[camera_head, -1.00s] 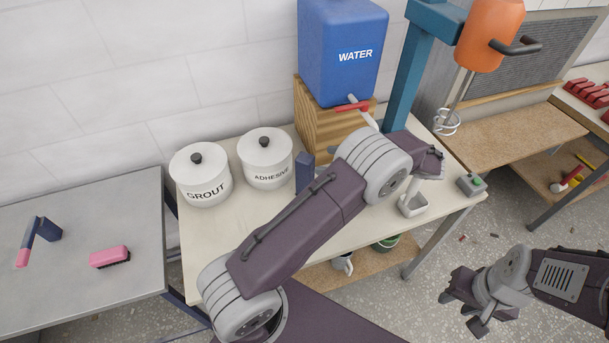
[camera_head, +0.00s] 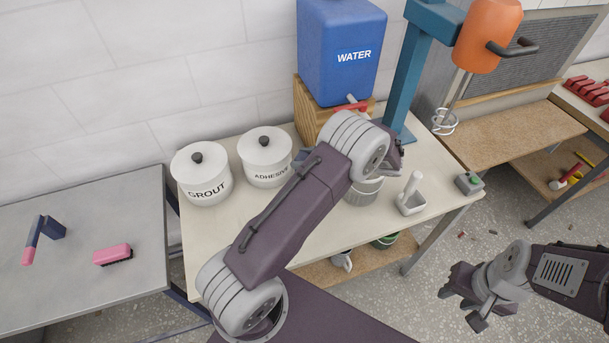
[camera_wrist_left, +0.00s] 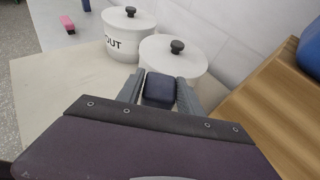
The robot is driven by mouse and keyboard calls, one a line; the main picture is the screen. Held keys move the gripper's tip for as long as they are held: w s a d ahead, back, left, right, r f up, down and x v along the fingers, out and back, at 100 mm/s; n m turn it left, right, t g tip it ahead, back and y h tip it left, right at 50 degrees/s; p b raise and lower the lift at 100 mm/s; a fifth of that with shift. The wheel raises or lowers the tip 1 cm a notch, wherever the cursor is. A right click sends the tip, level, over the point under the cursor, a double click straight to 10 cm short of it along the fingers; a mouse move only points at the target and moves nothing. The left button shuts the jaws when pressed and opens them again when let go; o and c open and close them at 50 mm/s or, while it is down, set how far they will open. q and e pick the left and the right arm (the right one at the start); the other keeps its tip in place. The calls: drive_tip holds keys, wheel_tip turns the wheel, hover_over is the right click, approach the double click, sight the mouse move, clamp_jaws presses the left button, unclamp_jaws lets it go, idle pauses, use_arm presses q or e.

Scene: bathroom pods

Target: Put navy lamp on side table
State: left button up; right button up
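A navy block-shaped thing, which looks like part of the navy lamp (camera_wrist_left: 160,90), sits between the two fingers of my left gripper (camera_wrist_left: 158,92) in the left wrist view. The fingers appear shut on it. In the head view my left arm covers most of this gripper, and only a bit of navy (camera_head: 301,155) shows beside the adhesive pot. A grey table (camera_head: 100,295), perhaps the side table, stands at the left. My right gripper (camera_head: 464,304) is at the lower right over the floor, empty, its fingers apart.
The grey table holds a navy-and-pink item (camera_head: 43,236) and a pink brush (camera_head: 113,254), with bare space around them. Grout (camera_head: 205,180) and adhesive (camera_head: 266,160) pots stand on the cream table (camera_head: 205,240). A blue water tank (camera_head: 340,50) stands behind.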

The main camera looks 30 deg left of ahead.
use_arm(q)
clamp_jaws()
